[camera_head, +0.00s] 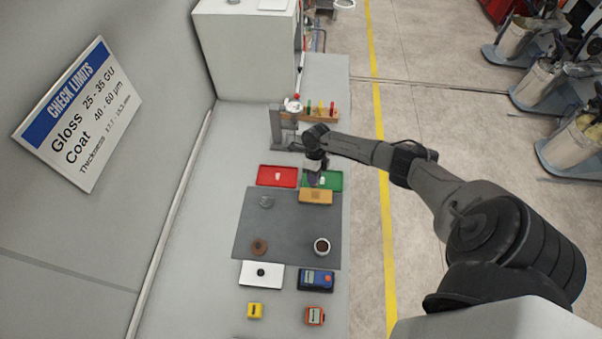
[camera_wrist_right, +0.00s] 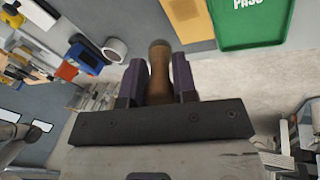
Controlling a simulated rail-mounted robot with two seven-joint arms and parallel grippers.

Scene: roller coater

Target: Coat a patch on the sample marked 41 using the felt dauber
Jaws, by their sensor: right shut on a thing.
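A tan panel (camera_head: 316,197) lies at the top right of the dark mat, and also shows in the wrist view (camera_wrist_right: 190,18). No 41 can be read. A white-rimmed cup with dark brown contents (camera_head: 322,246) stands on the mat and shows in the wrist view (camera_wrist_right: 115,48). My left gripper is not in view.
A red tray (camera_head: 277,184) and a green tray (camera_head: 337,185) lie behind the dark mat (camera_head: 285,225). A rack (camera_head: 321,114) stands farther back. A blue meter (camera_head: 317,279), white plate (camera_head: 249,280), yellow device (camera_head: 255,310) and red device (camera_head: 314,316) are in front.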

